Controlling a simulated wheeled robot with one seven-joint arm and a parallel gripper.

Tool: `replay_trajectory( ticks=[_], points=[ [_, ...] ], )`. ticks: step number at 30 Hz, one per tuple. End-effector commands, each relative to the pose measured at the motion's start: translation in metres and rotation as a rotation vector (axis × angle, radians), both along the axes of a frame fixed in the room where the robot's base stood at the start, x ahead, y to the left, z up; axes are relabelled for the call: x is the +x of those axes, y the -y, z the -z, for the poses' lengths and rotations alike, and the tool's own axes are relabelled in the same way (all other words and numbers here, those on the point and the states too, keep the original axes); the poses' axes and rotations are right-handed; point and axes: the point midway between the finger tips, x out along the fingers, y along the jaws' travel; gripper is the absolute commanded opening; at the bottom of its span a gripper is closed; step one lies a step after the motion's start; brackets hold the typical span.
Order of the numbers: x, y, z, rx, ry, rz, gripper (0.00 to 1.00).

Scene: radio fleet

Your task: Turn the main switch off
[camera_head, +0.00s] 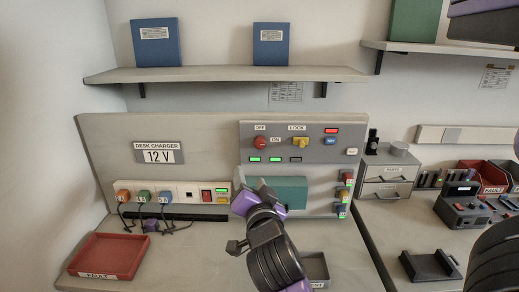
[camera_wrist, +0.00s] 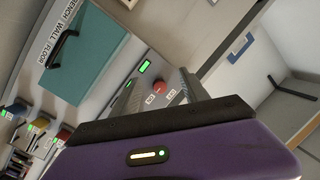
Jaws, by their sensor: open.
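The main switch is probably the red round knob (camera_head: 259,141) between the OFF and ON labels on the grey panel (camera_head: 340,155); which way it points is too small to tell. Two lit green lamps sit below it. In the wrist view the red knob (camera_wrist: 159,87) shows between the two finger ends, beyond them, with two small labels beside it. My gripper (camera_wrist: 157,80) is open and empty. In the head view my gripper (camera_head: 264,188) is below the knob, in front of the teal cover (camera_head: 290,191), and hides part of it.
A yellow LOCK knob (camera_head: 300,143) sits right of the red one. A socket strip (camera_head: 170,193) with coloured plugs is at left. A red tray (camera_head: 108,256) lies on the bench. A shelf (camera_head: 225,74) with blue binders runs above. The panel front above my gripper is clear.

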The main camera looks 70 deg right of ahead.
Motion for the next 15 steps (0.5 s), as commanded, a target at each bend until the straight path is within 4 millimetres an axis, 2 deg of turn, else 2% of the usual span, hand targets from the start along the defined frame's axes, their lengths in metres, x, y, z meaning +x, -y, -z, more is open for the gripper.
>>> replay_trajectory(
  ticks=[1,6,11,15],
  points=[
    [-0.003,0.013,-0.015,0.012,0.043,0.044,0.53],
    [-0.013,0.034,-0.035,0.048,0.121,0.127,0.53],
    [-0.010,0.047,-0.039,0.054,0.134,0.143,0.53],
    [-0.001,0.066,-0.039,0.055,0.132,0.143,0.53]
  ],
)
